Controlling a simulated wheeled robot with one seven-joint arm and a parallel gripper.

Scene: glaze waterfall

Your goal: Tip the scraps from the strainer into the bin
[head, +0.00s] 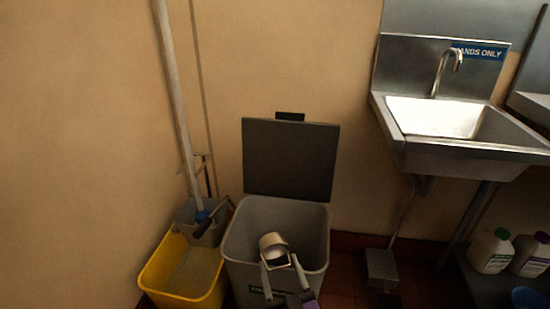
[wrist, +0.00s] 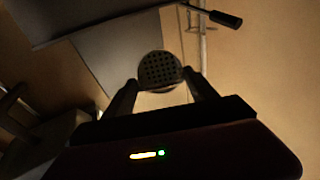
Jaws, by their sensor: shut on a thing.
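The grey bin (head: 240,277) stands on the floor with its dark lid (head: 290,158) raised against the wall. My gripper (head: 280,266) is over the bin's opening in the head view. It is shut on the strainer (head: 272,242), a small round metal cup, which appears tilted. In the wrist view the strainer's perforated face (wrist: 159,68) shows between the two fingers of my gripper (wrist: 162,84). No scraps can be made out in either view, and I cannot tell whether any are inside the strainer or the bin.
A yellow mop bucket (head: 160,283) with a grey wringer and a mop handle stands close left of the bin. A steel hand sink (head: 420,145) is on the wall at right, with a pedal box (head: 381,264) below. Bottles (head: 492,250) stand at the far right.

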